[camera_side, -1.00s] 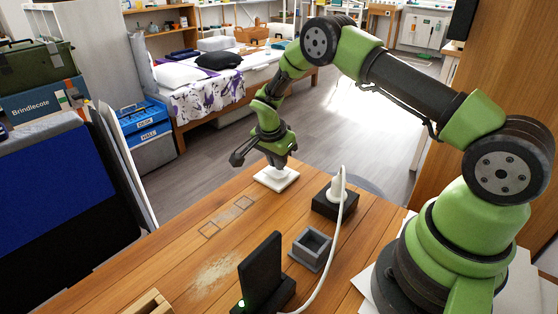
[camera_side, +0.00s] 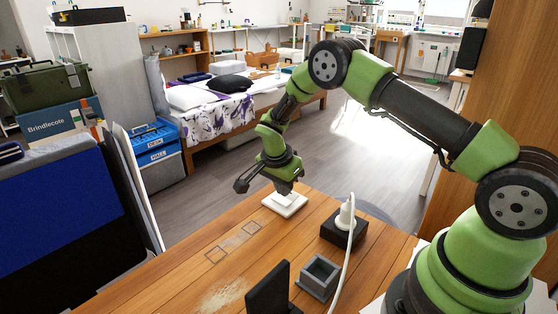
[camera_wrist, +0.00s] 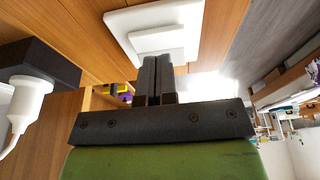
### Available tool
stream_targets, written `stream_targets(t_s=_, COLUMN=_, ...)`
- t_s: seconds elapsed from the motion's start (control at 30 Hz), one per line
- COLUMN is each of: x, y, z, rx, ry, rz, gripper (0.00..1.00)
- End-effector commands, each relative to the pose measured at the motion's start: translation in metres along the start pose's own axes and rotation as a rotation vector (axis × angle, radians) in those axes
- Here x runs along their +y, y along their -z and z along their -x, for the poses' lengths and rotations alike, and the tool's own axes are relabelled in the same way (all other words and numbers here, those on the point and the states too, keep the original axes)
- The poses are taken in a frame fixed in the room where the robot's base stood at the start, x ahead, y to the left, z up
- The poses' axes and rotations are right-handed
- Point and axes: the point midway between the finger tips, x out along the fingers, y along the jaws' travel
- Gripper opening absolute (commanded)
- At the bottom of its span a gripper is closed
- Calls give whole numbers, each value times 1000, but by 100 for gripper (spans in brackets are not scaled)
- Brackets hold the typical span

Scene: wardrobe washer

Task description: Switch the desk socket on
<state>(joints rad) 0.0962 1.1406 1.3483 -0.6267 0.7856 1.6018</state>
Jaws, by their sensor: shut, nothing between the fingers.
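A white plate switch with a raised square rocker (camera_side: 284,204) lies on the wooden desk near its far edge. It also fills the top of the wrist view (camera_wrist: 155,35). My gripper (camera_side: 285,191) points down over it, fingers shut and empty. In the wrist view my fingertips (camera_wrist: 158,60) are at the rocker's near edge; whether they press it I cannot tell. A black socket box (camera_side: 345,232) stands to the right on the desk with a white plug (camera_side: 344,216) in it. The box also shows in the wrist view (camera_wrist: 40,62).
A grey square open holder (camera_side: 318,277) and an upright black panel (camera_side: 268,289) stand on the near desk. A white cable (camera_side: 346,262) runs from the plug towards the front. The desk's left part, with two square outlines, is clear.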

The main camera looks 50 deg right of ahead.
Motion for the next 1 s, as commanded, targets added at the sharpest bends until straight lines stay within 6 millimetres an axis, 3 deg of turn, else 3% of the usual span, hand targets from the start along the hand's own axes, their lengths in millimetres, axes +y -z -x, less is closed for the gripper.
stream_targets(t_s=0.3, x=-4, y=3, z=77, rx=5, ry=21, rz=-5, gripper=0)
stream_targets(t_s=0.5, x=-4, y=3, z=112, rx=6, ry=20, rz=-5, gripper=0)
stream_targets(t_s=0.7, x=-4, y=3, z=128, rx=6, ry=18, rz=-5, gripper=0)
stream_targets(t_s=1.0, x=-4, y=3, z=129, rx=6, ry=17, rz=-5, gripper=0)
